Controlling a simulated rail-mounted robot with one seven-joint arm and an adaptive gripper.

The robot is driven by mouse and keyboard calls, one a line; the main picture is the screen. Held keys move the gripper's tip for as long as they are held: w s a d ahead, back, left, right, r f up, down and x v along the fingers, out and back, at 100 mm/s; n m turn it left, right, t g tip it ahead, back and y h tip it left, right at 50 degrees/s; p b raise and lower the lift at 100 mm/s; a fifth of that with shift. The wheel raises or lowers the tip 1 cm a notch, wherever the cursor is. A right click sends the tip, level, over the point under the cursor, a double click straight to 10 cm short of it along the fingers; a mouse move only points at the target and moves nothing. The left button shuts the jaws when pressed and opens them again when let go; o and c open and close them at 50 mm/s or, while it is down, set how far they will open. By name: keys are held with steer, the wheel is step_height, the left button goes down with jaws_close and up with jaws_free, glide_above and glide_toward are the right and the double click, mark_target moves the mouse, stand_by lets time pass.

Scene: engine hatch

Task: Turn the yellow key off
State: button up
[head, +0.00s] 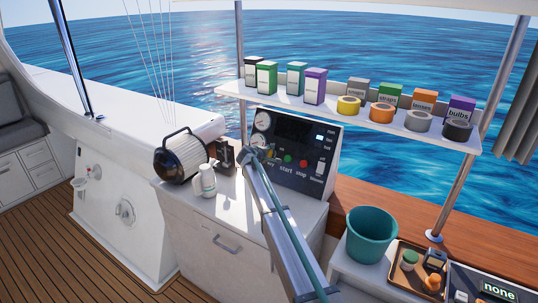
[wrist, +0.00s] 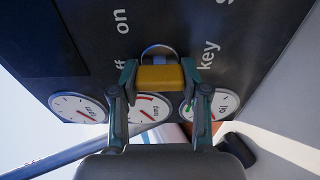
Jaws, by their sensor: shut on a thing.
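The yellow key (wrist: 160,78) sits in a round switch on the dark control panel (head: 318,140). In the wrist view my gripper (wrist: 159,82) has one finger on each side of the key and is shut on it. The key's long side lies across the picture between the fingertips. The lettering "on", part of "off" and "key" shows around it. In the head view my gripper (head: 256,154) is at the panel's lower left, and the arm and gripper largely hide the key.
Gauges (wrist: 140,107) are beside the key. A green start button (head: 288,158) and a red stop button (head: 303,162) are right of my gripper. A loaded shelf (head: 340,108) hangs above.

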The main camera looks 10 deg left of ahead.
steer(key=o, duration=1.1)
steer(key=shift+o, duration=0.2)
steer(key=shift+s, duration=0.1)
steer(key=v, duration=1.1)
steer(key=shift+s+r, duration=0.2)
steer(key=shift+s, duration=0.15)
steer(key=shift+a, duration=0.25)
